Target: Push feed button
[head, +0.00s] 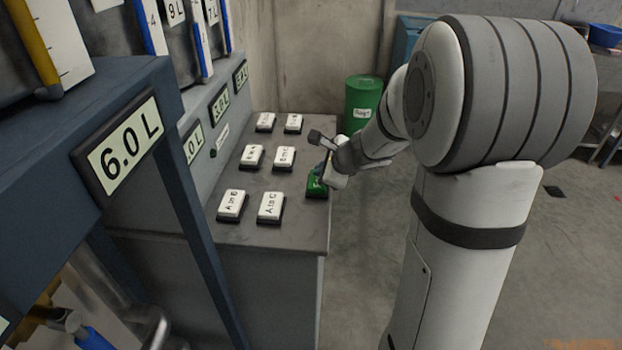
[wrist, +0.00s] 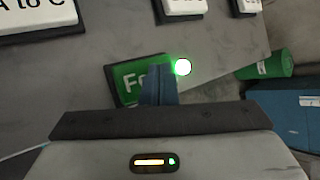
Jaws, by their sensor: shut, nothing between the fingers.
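The green feed button (head: 316,187) sits at the right edge of the grey console top, partly hidden by my gripper in the head view. It also shows in the wrist view (wrist: 128,80), with white letters starting "Fe" and a bright green-white light at its upper right corner. My gripper (head: 321,170) is shut and empty.
White labelled buttons (head: 271,206) stand in rows on the console top (head: 290,235), left of the green one. A blue frame with a 6.0 L display (head: 125,145) rises at left. A green drum (head: 363,103) stands behind. Open floor lies at right.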

